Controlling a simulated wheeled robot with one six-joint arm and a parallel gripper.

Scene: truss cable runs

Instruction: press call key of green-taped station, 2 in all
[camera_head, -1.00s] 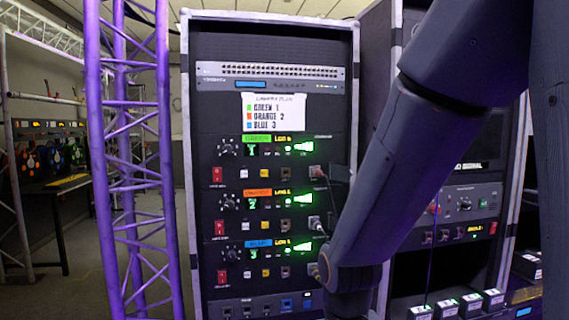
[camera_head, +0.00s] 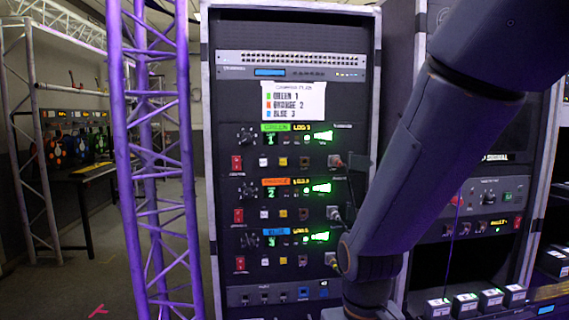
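The rack (camera_head: 290,35) stands upright in the middle of the view, with three stacked stations. The green-taped station (camera_head: 275,128) is the top one, with a lit green display reading 1. Below its display are a red switch (camera_head: 236,162), a white key (camera_head: 263,161) and a yellow key (camera_head: 283,161); their labels are too small to read. The orange-taped station (camera_head: 275,182) is in the middle and the blue-taped station (camera_head: 275,232) is lowest. My arm crosses the right side of the rack. My gripper is not visible.
A paper label (camera_head: 293,101) lists green 1, orange 2, blue 3. A purple-lit truss (camera_head: 155,170) stands close on the left of the rack. A second rack is at right, with several small packs (camera_head: 465,303) low in front. Open floor shows at lower left.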

